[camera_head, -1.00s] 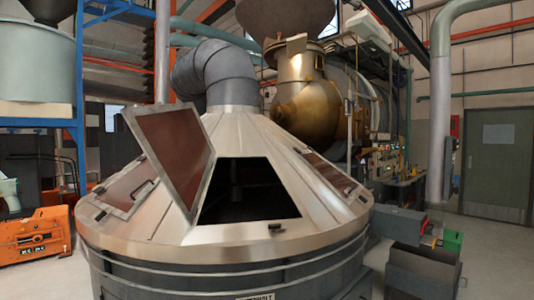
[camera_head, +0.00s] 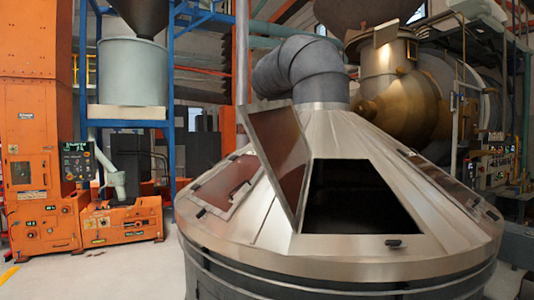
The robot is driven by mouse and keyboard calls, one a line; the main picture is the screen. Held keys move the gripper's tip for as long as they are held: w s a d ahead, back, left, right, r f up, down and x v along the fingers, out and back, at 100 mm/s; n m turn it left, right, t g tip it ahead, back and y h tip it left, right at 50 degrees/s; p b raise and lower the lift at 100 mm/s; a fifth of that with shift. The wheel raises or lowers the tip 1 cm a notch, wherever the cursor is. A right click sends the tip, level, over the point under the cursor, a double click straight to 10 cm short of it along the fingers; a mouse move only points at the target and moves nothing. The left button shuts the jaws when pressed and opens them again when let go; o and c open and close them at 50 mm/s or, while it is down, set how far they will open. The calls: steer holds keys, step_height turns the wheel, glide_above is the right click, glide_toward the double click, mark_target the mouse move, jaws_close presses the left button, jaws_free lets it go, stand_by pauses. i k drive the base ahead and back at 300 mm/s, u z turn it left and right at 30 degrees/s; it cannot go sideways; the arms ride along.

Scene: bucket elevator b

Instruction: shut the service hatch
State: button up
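The service hatch (camera_head: 275,150) is a reddish-brown panel in a grey metal frame. It stands open, swung up on the left side of a dark opening (camera_head: 358,197) in the sloped top of a large metal cone-topped vessel (camera_head: 270,245). A small dark latch (camera_head: 394,243) sits on the rim below the opening. The inside of the opening is too dark to make out. My gripper is not in view.
Another reddish hatch (camera_head: 228,185) lies closed left of the opening. A grey duct (camera_head: 300,70) rises from the vessel's top. Orange machines (camera_head: 122,218) stand at the left. Bare floor (camera_head: 140,275) shows between them and the vessel.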

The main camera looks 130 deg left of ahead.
mark_target(279, 132)
steer(key=k, duration=2.05)
steer(key=u, duration=3.35)
steer(key=i, duration=0.9)
steer(key=u, duration=0.55)
steer(key=i, duration=0.65)
steer(key=z, duration=0.3)
